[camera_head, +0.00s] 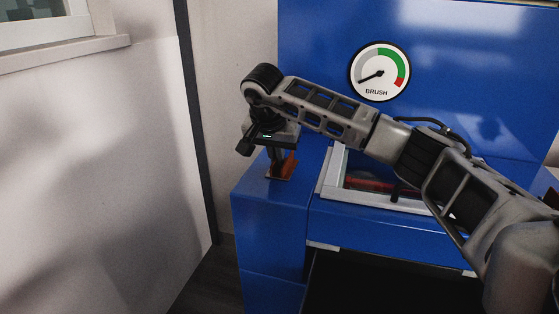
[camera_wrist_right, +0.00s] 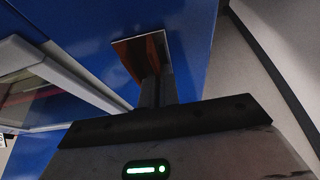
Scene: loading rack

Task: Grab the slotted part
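The slotted part, an orange-brown angled piece (camera_head: 288,168), stands on the blue top of the machine at its left end. In the right wrist view the part (camera_wrist_right: 128,58) shows at the top middle. My right gripper (camera_head: 275,160) points down at the part, its fingertips right at it. In the wrist view the finger (camera_wrist_right: 156,92) overlaps the part's edge. The fingers line up in both views, so I cannot tell whether they are open or closed on it. The part's slot is not clearly visible. My left gripper is not in view.
The blue machine (camera_head: 268,225) carries a round BRUSH gauge (camera_head: 379,72) on its back panel. A light-framed window hatch (camera_head: 327,185) lies right of the part. A white wall (camera_head: 100,160) stands left. The blue top around the part is otherwise bare.

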